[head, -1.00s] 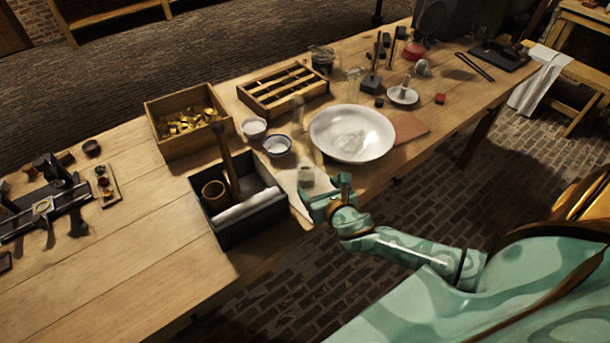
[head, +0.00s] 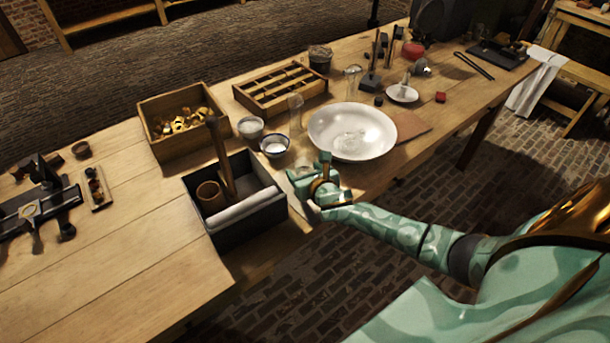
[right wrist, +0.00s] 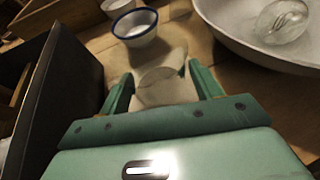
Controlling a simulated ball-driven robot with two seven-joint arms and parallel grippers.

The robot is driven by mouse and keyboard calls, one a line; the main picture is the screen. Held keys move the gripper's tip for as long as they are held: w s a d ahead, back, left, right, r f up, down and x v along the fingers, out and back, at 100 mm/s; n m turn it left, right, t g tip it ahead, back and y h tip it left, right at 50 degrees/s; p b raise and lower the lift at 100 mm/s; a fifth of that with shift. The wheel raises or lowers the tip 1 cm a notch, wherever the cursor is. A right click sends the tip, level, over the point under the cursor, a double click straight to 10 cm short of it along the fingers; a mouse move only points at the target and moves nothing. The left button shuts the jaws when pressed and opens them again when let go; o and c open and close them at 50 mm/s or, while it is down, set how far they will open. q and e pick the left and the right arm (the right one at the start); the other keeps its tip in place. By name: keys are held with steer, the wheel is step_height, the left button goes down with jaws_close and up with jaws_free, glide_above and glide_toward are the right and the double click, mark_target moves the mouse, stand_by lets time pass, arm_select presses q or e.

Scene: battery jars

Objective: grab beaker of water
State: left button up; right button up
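My right gripper (head: 312,180) is over the table's front edge, between the black box and the white basin; it also shows in the right wrist view (right wrist: 160,80). Its two fingers are apart, with a pale, rounded shape between them; I cannot tell whether that is a vessel or the pale sheet on the table. A clear glass vessel (head: 350,141) is in the white basin (head: 378,122), and it shows in the right wrist view (right wrist: 284,20). A tall clear glass (head: 295,112) stands behind the bowls. I cannot tell which glass holds water. My left gripper is out of view.
A blue-rimmed white bowl (head: 274,146) stands just beyond my right gripper, beside another small bowl (head: 250,128). The black box (head: 240,228) is close on the left. A wooden box of brass pieces (head: 158,150) and a slotted wooden tray (head: 270,108) are behind.

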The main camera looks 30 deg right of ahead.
steer(key=c, duration=0.8)
steer(key=shift+r+p, duration=0.75)
steer(key=shift+r, duration=0.4)
steer(key=s+a+r+p, duration=0.7)
steer(key=s+a+r, duration=0.2)
steer(key=a+r, duration=0.1)
steer(key=shift+s+r, duration=0.35)
stand_by(1.2)
